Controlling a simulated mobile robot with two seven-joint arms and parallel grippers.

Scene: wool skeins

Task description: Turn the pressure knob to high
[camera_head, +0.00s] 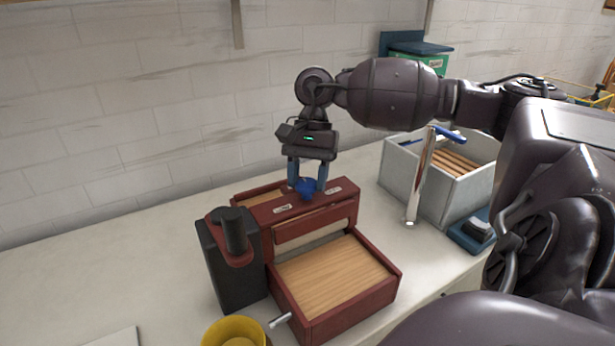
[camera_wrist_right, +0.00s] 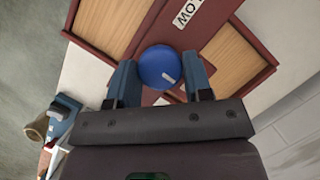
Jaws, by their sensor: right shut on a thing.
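The pressure knob (camera_head: 305,188) is blue and sits on top of the dark red machine (camera_head: 345,200). My right gripper (camera_head: 307,182) reaches down from above, its two blue fingers shut on the knob from both sides. In the right wrist view the round knob (camera_wrist_right: 158,64) shows between the fingertips, with a short white mark near its lower right edge. A white label reading LOW (camera_wrist_right: 187,13) lies above and right of the knob there; the mark does not point at it. Two small labels flank the knob in the head view, too small to read. My left gripper is not in view.
A yellow round container (camera_head: 235,332) is at the front. A chrome post (camera_head: 420,180) and a grey crate (camera_head: 400,165) stand right. The counter's left part is mostly clear.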

